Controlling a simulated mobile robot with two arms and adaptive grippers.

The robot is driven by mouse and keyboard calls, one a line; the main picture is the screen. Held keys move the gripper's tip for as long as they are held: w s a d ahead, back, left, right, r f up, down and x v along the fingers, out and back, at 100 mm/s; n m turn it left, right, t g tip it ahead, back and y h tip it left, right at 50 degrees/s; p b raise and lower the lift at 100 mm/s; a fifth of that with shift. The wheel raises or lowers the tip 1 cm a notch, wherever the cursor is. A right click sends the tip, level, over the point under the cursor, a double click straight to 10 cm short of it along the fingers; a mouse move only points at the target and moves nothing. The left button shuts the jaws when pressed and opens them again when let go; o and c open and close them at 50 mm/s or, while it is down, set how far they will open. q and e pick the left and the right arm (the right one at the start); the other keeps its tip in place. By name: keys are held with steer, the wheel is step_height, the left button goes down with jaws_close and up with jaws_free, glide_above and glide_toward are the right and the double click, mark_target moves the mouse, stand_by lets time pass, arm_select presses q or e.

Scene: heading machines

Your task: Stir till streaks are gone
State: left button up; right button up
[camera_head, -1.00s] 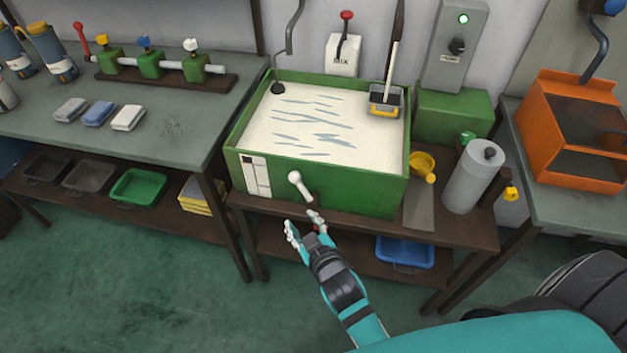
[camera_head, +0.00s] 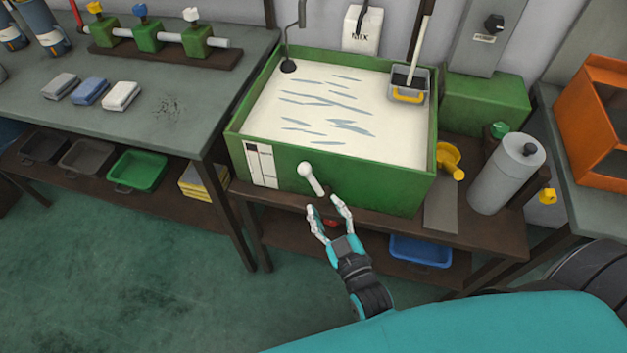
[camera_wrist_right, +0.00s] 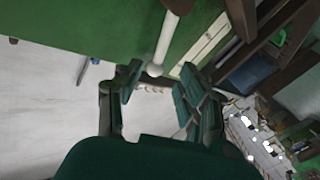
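A green tank (camera_head: 400,188) on the brown bench holds white liquid (camera_head: 335,105) with several grey-blue streaks (camera_head: 328,120) on its surface. A white round-ended handle (camera_head: 311,178) sticks out of the tank's front wall; it also shows in the right wrist view (camera_wrist_right: 166,40). My right gripper (camera_head: 326,207) is open and empty, just below and in front of this handle. In the right wrist view my right gripper (camera_wrist_right: 160,78) has the handle's round end near the gap between its fingertips, with no clear grip. A white MIX box (camera_head: 362,28) is on the wall behind. My left gripper is out of view.
A grey cylinder (camera_head: 507,175) and a yellow scoop (camera_head: 450,160) stand right of the tank. A blue tray (camera_head: 420,252) is on the shelf below. The floor at left is clear.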

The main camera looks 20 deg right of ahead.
mark_target(312, 180)
steer(key=w, duration=0.6)
steer(key=shift+w+a+p, duration=0.15)
steer(key=shift+w+p, duration=0.15)
steer(key=shift+w, duration=0.6)
steer(key=c, duration=0.7)
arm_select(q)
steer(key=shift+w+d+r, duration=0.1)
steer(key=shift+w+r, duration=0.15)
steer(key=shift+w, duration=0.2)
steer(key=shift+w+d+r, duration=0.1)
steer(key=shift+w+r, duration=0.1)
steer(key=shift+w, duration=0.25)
arm_select(e)
jaws_close()
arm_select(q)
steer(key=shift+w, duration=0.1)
